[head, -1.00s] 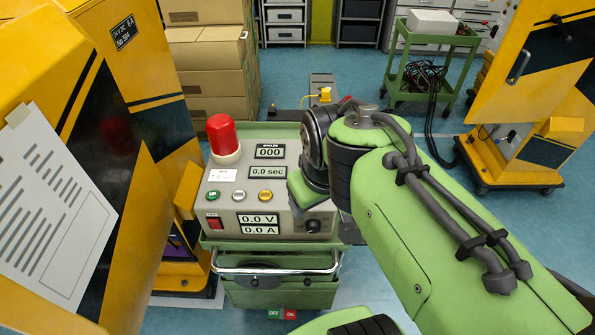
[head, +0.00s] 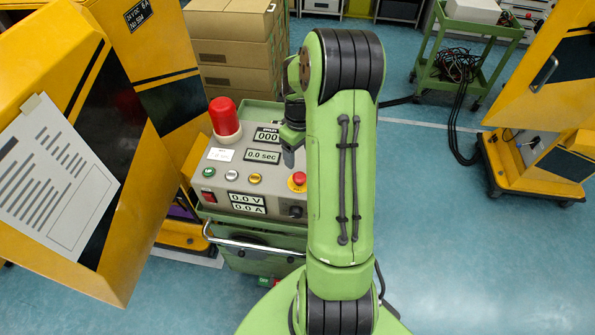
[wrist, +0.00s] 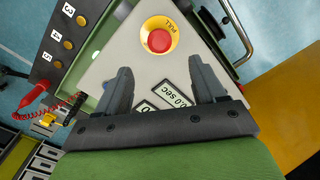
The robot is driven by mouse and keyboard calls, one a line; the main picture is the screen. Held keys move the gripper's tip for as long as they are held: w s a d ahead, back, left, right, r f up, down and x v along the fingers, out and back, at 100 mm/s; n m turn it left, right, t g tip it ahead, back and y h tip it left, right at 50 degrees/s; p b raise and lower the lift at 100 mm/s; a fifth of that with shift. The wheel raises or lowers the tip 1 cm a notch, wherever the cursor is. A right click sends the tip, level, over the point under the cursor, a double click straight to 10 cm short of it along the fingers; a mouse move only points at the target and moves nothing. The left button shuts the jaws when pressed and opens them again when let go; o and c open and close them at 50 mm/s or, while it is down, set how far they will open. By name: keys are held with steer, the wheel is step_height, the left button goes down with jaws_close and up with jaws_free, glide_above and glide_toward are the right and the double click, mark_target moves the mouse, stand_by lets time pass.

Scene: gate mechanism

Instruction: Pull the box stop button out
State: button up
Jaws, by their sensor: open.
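The control box (head: 222,171) stands on a green cart, its panel tilted up, with readouts and a red lamp on top. The stop button (head: 298,180) is a red mushroom button on a yellow ring at the panel's right side. In the wrist view the stop button (wrist: 158,40) shows the word PULL on its ring, ahead of and between the fingers. My gripper (wrist: 162,78) is open and empty, its fingertips short of the button in that picture. In the head view my gripper (head: 289,160) is above the panel, just up and left of the button, partly hidden by my arm.
A yellow cabinet (head: 60,140) with a paper sheet stands close on the left. Cardboard boxes (head: 235,60) are stacked behind the box. A green trolley (head: 465,50) and another yellow cabinet (head: 540,120) stand at the right.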

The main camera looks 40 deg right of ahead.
mark_target(299, 176)
step_height(299, 176, down, 9)
steer(key=shift+f, duration=0.15)
steer(key=shift+c, duration=0.4)
